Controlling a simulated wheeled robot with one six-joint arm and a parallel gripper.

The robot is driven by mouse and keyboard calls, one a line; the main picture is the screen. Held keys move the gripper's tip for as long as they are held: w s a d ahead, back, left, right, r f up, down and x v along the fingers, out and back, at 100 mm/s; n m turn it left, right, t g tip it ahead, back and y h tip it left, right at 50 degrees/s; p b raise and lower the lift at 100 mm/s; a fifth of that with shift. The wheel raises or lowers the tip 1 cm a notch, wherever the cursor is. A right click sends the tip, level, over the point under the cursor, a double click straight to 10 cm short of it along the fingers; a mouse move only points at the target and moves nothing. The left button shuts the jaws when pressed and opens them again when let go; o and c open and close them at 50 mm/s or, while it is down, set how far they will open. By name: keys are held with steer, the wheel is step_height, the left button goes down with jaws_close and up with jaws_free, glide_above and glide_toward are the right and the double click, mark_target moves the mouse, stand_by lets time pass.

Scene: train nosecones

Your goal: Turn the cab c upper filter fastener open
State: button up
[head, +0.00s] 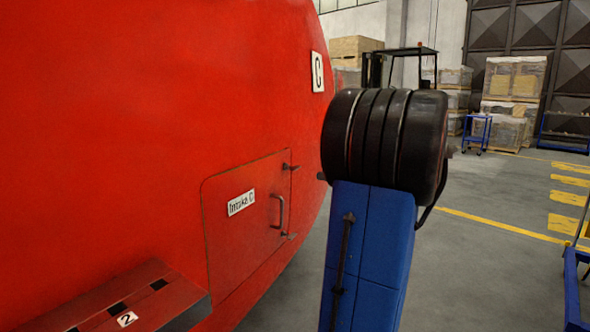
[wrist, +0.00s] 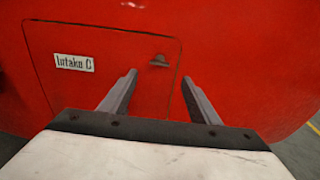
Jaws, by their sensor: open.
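The red cab nose carries a C plate (head: 318,72) and a hatch labelled Intake C (head: 240,235). A small dark upper fastener (head: 290,167) sits at the hatch's upper right edge, and a lower one (head: 289,236) below it. A bar handle (head: 279,211) lies between them. In the wrist view, my gripper (wrist: 159,77) is open and empty in front of the hatch (wrist: 75,95). A small dark fitting shows just beyond and between the fingertips; I cannot tell whether it is the upper fastener or the handle. In the head view my arm hides the gripper.
A red step marked 2 (head: 140,290) juts out at lower left. Beyond my arm, a forklift (head: 405,55), stacked crates (head: 512,90) and a blue cart (head: 478,130) stand at the back. A blue frame (head: 572,285) is at the right edge. Open floor lies between.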

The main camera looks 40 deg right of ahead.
mark_target(298, 168)
steer(key=x, duration=1.3)
steer(key=shift+f, duration=0.1)
steer(key=c, duration=1.1)
